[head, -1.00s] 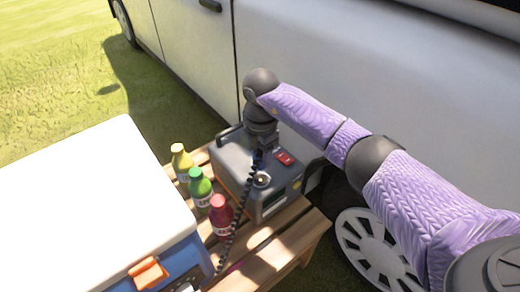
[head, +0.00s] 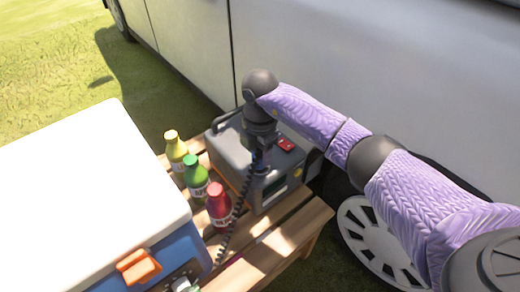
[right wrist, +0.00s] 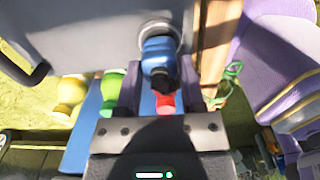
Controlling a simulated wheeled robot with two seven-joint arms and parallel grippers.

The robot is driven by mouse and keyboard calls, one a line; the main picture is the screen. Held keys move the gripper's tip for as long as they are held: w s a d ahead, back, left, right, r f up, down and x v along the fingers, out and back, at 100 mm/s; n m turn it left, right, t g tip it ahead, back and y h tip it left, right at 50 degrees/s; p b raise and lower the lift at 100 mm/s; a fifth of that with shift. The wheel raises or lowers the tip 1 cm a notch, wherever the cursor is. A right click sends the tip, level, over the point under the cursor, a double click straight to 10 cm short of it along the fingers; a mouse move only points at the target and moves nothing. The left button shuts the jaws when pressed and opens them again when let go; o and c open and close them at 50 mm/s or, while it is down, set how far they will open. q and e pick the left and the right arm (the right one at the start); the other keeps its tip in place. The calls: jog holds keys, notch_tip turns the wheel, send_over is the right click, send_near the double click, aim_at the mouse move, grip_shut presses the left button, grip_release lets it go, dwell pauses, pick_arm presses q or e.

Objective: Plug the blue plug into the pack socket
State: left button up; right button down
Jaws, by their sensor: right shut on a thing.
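The grey power pack (head: 232,152) stands on a slatted wooden table. My right gripper (head: 259,150) points down over its top, at the socket. In the right wrist view the blue plug (right wrist: 159,52) sits between the fingers of my right gripper (right wrist: 160,88), which is shut on it. The plug's front end is at the round silver socket ring (right wrist: 160,27) on the grey pack face (right wrist: 90,30); I cannot tell how deep it sits. A dark coiled cord (head: 233,215) runs from the plug down towards the cooler. My left gripper is out of view.
Yellow (head: 176,152), green (head: 195,178) and red (head: 219,208) bottles stand between the pack and a white-lidded blue cooler (head: 80,190). A pale vehicle (head: 330,60) stands close behind the pack. Table slats (head: 285,230) in front are bare.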

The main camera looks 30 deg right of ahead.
pick_arm(q)
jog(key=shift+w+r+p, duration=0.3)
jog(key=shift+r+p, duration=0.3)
jog(key=shift+p, duration=0.15)
dwell(1.2)
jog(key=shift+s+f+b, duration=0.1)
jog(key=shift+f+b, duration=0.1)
jog(key=shift+b, duration=0.1)
pick_arm(e)
jog(key=shift+f, duration=0.6)
jog(key=shift+c, duration=0.6)
grip_release()
jog(key=shift+r, duration=0.1)
notch_tip(320, 180, up, 10)
jog(key=p, duration=0.6)
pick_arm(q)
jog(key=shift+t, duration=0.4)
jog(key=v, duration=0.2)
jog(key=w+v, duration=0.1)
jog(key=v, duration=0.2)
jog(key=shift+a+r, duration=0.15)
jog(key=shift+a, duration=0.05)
